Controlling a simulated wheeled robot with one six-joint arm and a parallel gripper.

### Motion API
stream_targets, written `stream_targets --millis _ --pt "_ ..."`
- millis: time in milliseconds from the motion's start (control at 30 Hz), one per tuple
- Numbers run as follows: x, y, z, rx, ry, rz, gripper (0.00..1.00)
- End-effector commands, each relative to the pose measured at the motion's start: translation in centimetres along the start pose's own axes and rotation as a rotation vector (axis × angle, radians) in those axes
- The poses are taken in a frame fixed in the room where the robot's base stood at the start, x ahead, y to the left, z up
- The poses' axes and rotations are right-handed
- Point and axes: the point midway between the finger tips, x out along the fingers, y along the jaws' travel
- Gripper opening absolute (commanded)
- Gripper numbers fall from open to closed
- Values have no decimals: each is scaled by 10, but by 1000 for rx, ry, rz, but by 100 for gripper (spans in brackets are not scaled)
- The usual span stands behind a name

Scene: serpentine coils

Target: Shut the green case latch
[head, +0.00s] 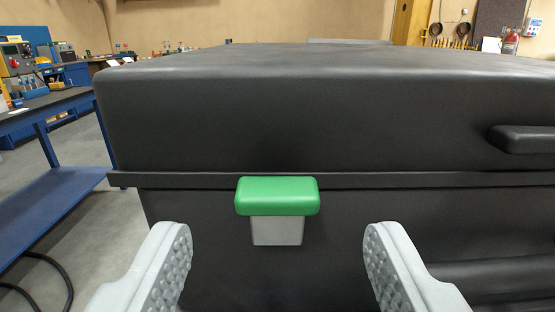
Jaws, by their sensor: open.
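The green case latch (277,196) is a rounded green tab on the front of a black case (300,110). It lies across the seam strip between lid and body, with a grey plate (277,231) showing below it. The tab seems to stand out from the case face; I cannot tell its exact angle. My gripper (278,245) is open and empty. Its two grey padded fingers are wide apart, one on each side of the latch and lower in the picture, not touching it.
A black handle (525,139) sticks out of the case lid at the right. A ridge (480,275) runs along the case body at lower right. A blue workbench (45,175) stands at the left, with a dark cable (50,268) on the floor below it.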

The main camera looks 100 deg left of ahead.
Motion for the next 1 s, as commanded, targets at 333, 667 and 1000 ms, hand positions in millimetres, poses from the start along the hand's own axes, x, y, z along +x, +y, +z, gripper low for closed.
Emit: stream_targets --millis 333,667,1000 --pt "34 0 0 0 -1 -1 58" --pt "37 0 0 1 -1 1 58" --pt "37 0 0 0 -2 0 13"
